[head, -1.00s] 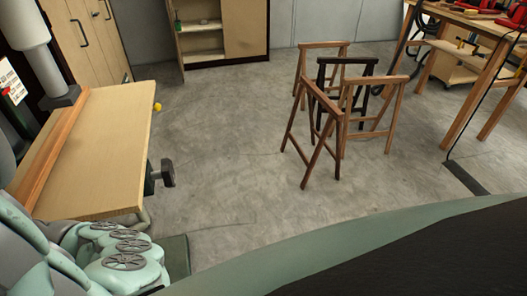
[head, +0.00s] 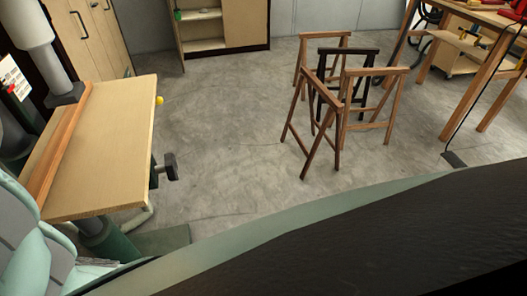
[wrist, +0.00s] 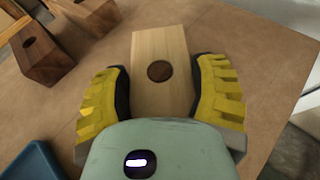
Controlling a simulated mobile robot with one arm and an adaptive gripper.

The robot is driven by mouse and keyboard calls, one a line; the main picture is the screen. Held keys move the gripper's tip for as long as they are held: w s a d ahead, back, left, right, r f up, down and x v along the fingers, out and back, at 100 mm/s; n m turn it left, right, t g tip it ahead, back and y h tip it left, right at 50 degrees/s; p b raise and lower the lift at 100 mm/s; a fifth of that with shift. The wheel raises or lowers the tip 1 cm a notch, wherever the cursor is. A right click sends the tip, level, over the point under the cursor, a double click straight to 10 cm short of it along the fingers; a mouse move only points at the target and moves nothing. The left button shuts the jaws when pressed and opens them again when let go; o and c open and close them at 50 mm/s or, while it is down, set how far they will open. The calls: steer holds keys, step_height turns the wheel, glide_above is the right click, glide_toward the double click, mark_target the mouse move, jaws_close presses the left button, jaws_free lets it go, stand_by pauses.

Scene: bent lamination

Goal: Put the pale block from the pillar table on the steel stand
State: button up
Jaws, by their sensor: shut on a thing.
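The pale block (wrist: 160,45) is light wood with a dark round spot on its upper face. It sits between the two yellow fingers of my gripper (wrist: 161,76) in the wrist view. The gripper is shut on it, with a finger along each side. A brown surface lies below it; I cannot tell whether the block touches it. Neither the block nor my gripper shows in the head view. I cannot make out the steel stand in either view.
Dark wood blocks (wrist: 38,57) and a blue tray (wrist: 28,163) lie to the left in the wrist view. The head view shows a wooden-topped machine table (head: 105,150), several sawhorses (head: 330,100), a workbench (head: 478,15) and open floor between.

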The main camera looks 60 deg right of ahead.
stand_by(0.3)
steer(key=o, duration=1.4)
steer(key=shift+c, duration=0.2)
steer(key=shift+d, duration=0.1)
